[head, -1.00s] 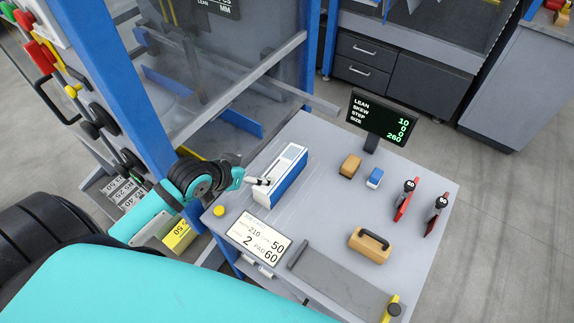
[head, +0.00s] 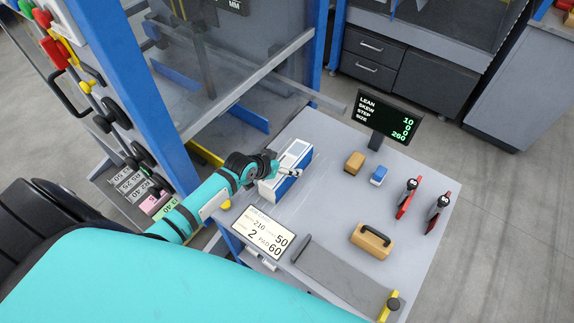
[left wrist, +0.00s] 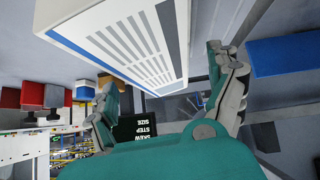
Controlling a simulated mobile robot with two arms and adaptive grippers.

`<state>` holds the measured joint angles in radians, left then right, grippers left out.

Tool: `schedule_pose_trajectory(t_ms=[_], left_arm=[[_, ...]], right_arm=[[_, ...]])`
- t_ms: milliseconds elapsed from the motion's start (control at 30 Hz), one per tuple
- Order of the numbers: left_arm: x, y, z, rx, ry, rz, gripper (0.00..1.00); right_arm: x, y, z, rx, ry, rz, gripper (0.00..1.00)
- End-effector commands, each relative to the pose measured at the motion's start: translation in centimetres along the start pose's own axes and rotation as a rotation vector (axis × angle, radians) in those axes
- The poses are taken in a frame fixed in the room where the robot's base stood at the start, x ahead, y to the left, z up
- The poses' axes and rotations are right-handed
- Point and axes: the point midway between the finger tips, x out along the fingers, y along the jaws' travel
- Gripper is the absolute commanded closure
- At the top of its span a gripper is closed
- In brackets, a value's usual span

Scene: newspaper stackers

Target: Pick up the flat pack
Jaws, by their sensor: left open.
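The flat pack seems to be the white and blue block (head: 283,185) with a grey panel on top, standing at the left back of the grey table. In the left wrist view its white striped face (left wrist: 130,45) fills the top middle, between the lines of the fingers. My left gripper (head: 291,172) overlaps the block in the head view. In the left wrist view the fingers of my left gripper (left wrist: 165,88) are spread wide and hold nothing. I cannot tell whether a finger touches the block. My right gripper is not in view.
The grey table (head: 325,210) also bears a brown block (head: 354,162), a small blue block (head: 378,176), two red-and-black tools (head: 407,198), a handled tan block (head: 371,241) and a label plate (head: 262,237). A black display (head: 382,118) stands at the back. A blue post (head: 150,100) rises at left.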

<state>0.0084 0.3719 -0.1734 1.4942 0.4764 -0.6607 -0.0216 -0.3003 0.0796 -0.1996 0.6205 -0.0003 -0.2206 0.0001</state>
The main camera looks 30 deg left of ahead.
Motion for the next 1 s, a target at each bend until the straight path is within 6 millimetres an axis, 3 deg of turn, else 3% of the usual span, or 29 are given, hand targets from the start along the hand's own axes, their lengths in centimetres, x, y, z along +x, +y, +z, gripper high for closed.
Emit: schedule_pose_trajectory(t_ms=[133,400,1000], left_arm=[[1.29,0.09,-0.02,-0.001,0.001,0.001,0.1],[1.48,0.07,0.07,0.0,0.0,0.001,0.1],[1.45,0.07,0.07,0.0,0.0,0.001,0.87]], right_arm=[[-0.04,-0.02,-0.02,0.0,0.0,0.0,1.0],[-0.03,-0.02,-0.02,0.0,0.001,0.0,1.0],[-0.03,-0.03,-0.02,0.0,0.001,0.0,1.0]])
